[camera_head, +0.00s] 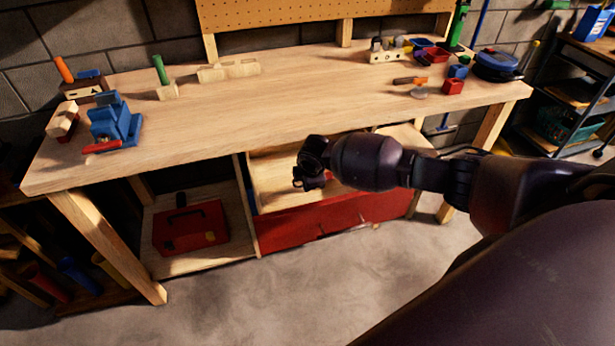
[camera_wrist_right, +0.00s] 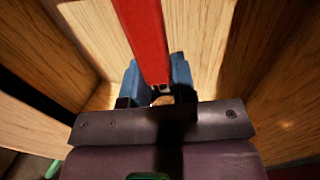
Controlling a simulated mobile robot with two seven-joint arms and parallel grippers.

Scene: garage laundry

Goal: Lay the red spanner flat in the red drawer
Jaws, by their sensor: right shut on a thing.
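The red drawer (camera_head: 330,222) is pulled out below the workbench, with a red front and a pale wooden inside. My right gripper (camera_head: 308,178) is over the drawer's opening, its fingers mostly hidden by the wrist in the head view. In the right wrist view, its blue fingers (camera_wrist_right: 156,82) are shut on the red spanner (camera_wrist_right: 143,32). The spanner's red handle runs away from the fingers toward the top edge, with pale wood behind it. I cannot tell whether the spanner touches the drawer's floor. My left gripper is not in view.
The wooden workbench top (camera_head: 230,120) lies above and behind the drawer. A blue vise (camera_head: 113,122) stands at its left. A red toolbox (camera_head: 190,227) sits on the shelf left of the drawer. Wooden walls rise close on both sides of my right gripper.

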